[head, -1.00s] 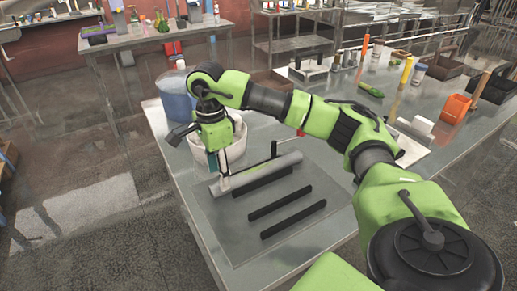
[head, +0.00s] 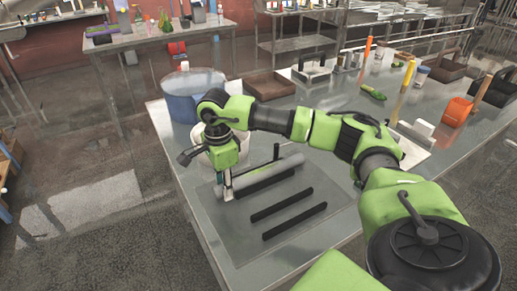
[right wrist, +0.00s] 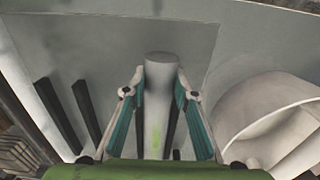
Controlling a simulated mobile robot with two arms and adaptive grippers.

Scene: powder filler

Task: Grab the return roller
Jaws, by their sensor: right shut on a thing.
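The return roller, a long grey cylinder (head: 272,173), lies lengthwise over the flat grey mat (head: 228,226) beside the black bars. My right gripper (head: 227,190) comes down from above at the roller's left end. In the right wrist view, the roller (right wrist: 160,72) sits between the two fingers of the gripper (right wrist: 160,90), which are shut on it. Whether the roller touches its support or is slightly raised, I cannot tell. My left gripper is not in view.
Two black bars (head: 294,220) lie in front of the roller. A white bucket (head: 204,162) stands close behind the gripper, with a blue pot (head: 189,100) behind it. The table's left edge is near.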

